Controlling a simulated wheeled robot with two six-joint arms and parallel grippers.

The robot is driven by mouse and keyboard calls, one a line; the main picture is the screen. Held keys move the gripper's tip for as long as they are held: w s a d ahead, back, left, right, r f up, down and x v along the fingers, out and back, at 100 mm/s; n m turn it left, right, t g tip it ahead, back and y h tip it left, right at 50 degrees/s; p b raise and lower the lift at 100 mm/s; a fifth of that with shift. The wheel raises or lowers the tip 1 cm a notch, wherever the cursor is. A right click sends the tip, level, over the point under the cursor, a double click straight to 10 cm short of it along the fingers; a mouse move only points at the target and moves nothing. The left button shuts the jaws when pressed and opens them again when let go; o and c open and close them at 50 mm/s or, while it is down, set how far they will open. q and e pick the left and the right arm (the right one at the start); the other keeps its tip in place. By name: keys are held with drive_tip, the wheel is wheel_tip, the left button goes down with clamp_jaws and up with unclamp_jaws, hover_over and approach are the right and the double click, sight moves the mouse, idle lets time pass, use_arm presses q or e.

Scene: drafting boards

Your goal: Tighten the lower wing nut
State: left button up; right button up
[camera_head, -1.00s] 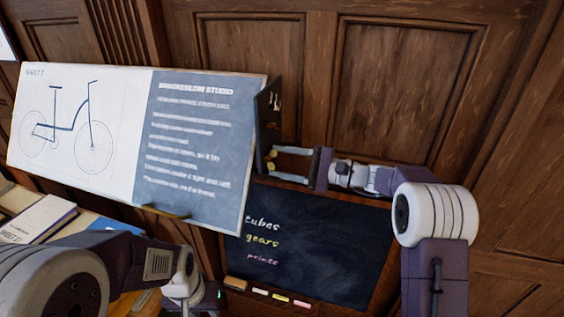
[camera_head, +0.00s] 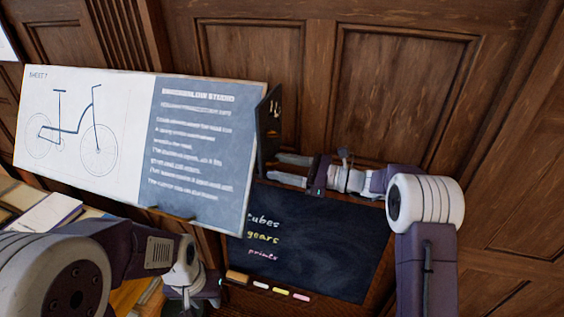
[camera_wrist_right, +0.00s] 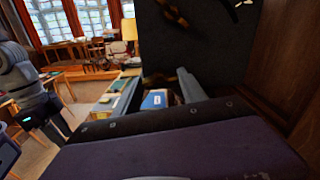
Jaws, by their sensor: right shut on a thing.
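The tilted drafting board (camera_head: 85,165) carries a bicycle drawing and a dark text panel. Its dark side plate (camera_head: 268,115) faces my right arm. My right gripper (camera_head: 272,168) reaches that plate from the right, its fingers close together at the lower part. In the right wrist view, a small brassy piece (camera_wrist_right: 160,78), apparently the lower wing nut, sits between the fingers at the plate's lower edge. The gripper is shut on it; the fingers mostly hide it in the head view. My left arm is at lower left; its fingers cannot be made out.
A chalkboard (camera_head: 320,245) with chalk writing hangs below my right gripper, with chalks on its ledge. Wood panelling (camera_head: 400,100) stands close behind. A table with books (camera_head: 45,215) is at lower left. A brass strip (camera_wrist_right: 172,12) shows higher on the plate.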

drive_tip(key=shift+m+p, duration=0.6)
drive_tip(key=shift+m, duration=0.4)
drive_tip(key=o, duration=1.4)
drive_tip(key=shift+c, duration=0.2)
